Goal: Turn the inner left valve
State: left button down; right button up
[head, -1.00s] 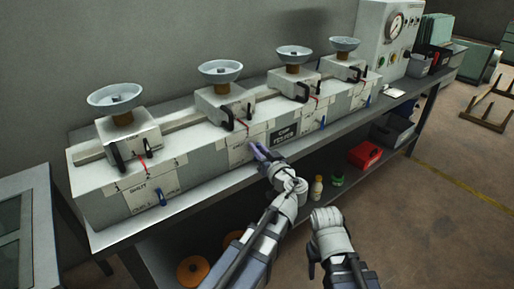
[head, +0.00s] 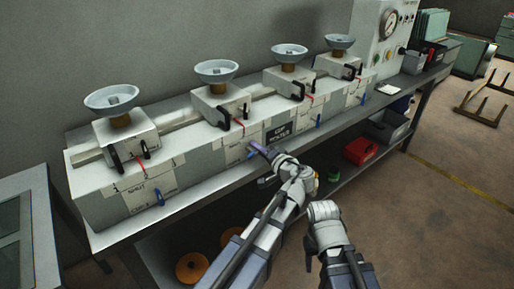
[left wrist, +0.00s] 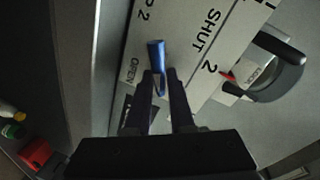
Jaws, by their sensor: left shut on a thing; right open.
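The inner left valve is a blue lever (left wrist: 156,54) on the white front panel of station 2. In the left wrist view it lies between my left gripper's dark fingers (left wrist: 160,80), which are shut on it. "SHUT" is printed above and to the right of it, "OPEN" beside it on the left. In the head view my left gripper (head: 262,151) reaches the panel beside the black label, and the lever is mostly covered. My right gripper (head: 311,240) hangs low near the bottom, apart from the bench; it is open, its fingers hard to make out.
Other stations with grey bowls (head: 111,98) line the bench. The outer left blue lever (head: 160,197) hangs on station 1's panel. Black clamp handles (head: 236,112) stick out above the panels. A red bin (head: 361,151) sits on the lower shelf.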

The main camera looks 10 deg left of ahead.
pick_arm(q)
jog(key=m, duration=0.2)
jog(key=f+m+g, duration=0.1)
jog(key=m, duration=0.1)
jog(key=shift+d+y, duration=0.1)
jog(key=shift+y, duration=0.2)
dwell(0.4)
jog(key=c, duration=1.1)
grip_release()
